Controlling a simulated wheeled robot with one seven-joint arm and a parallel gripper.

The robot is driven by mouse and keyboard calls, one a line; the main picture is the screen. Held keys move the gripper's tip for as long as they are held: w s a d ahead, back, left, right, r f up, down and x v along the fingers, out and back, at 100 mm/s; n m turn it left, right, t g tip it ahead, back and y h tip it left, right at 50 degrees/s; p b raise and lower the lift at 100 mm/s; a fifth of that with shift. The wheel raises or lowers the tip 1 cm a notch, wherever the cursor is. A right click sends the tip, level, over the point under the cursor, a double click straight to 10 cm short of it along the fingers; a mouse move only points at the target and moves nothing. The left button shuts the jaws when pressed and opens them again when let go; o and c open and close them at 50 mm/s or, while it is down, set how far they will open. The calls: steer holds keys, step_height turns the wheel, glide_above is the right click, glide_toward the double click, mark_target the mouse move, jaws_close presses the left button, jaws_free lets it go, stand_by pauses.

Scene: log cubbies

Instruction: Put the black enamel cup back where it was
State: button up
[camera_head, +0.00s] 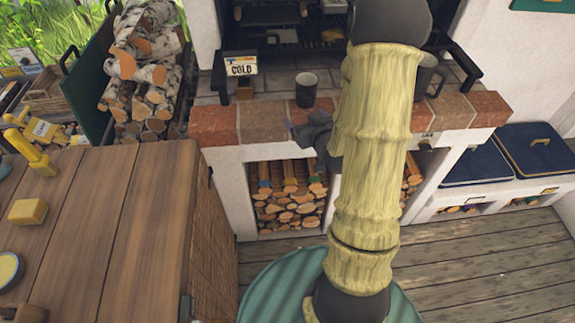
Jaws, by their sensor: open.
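A dark, black-looking cup (306,92) stands upright near the front edge of the brick ledge (265,121), to the right of a small sign reading COLD (241,66). A second dark grey cup or mug (427,78) shows farther right on the ledge, partly hidden behind my arm. I cannot tell for certain which is the black enamel cup. My gripper (300,130) seems to be the dark part showing left of my arm, in front of the ledge and below the first cup. It is open and apart from that cup; most of it is hidden.
A dark grate and hearth (285,45) lie behind the ledge. Stacked logs (146,52) stand at left and fill cubbies (290,205) below. A wooden table (110,215) fills the lower left. Blue-lidded boxes (537,150) stand at right. The plank floor (480,255) is clear.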

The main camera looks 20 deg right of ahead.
steer(key=s+a+r+g, duration=0.2)
steer(key=s+a+g, duration=0.9)
steer(key=s, duration=0.5)
steer(key=shift+s+a+r+g, duration=0.25)
steer(key=shift+a+r+g, duration=0.1)
steer(key=shift+a, duration=0.6)
